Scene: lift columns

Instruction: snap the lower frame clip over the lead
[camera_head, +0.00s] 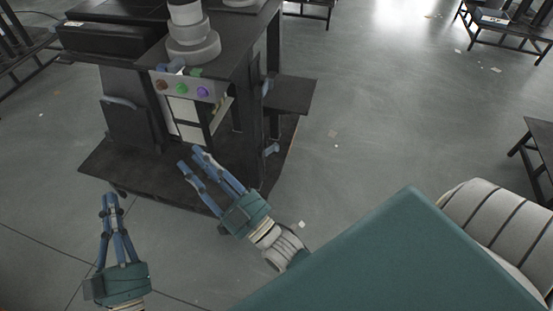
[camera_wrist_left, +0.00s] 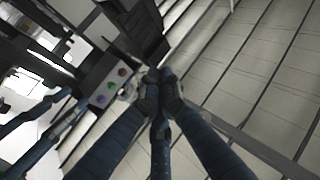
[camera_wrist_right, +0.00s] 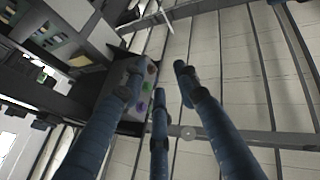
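A small blue-grey clip-like part (camera_head: 272,149) sits low on the right side of the dark machine frame (camera_head: 246,140). A similar part (camera_head: 265,87) sits higher on the same side. I cannot tell for sure which is the frame clip, and I cannot make out the lead. My right gripper (camera_head: 190,159) is over the machine's base plate, in front of the frame and left of the lower part. Its fingers are spread and empty, as the right wrist view (camera_wrist_right: 158,85) also shows. My left gripper (camera_head: 110,202) is left of the base plate, with its fingertips together and nothing visible between them (camera_wrist_left: 158,80).
A panel with red, green and purple buttons (camera_head: 187,88) is on the machine's front. The base plate (camera_head: 135,178) spreads around its foot. A grey stepped cylinder (camera_head: 192,42) stands on top. A dark bench (camera_head: 540,140) is at the right. Open floor (camera_head: 370,120) lies between.

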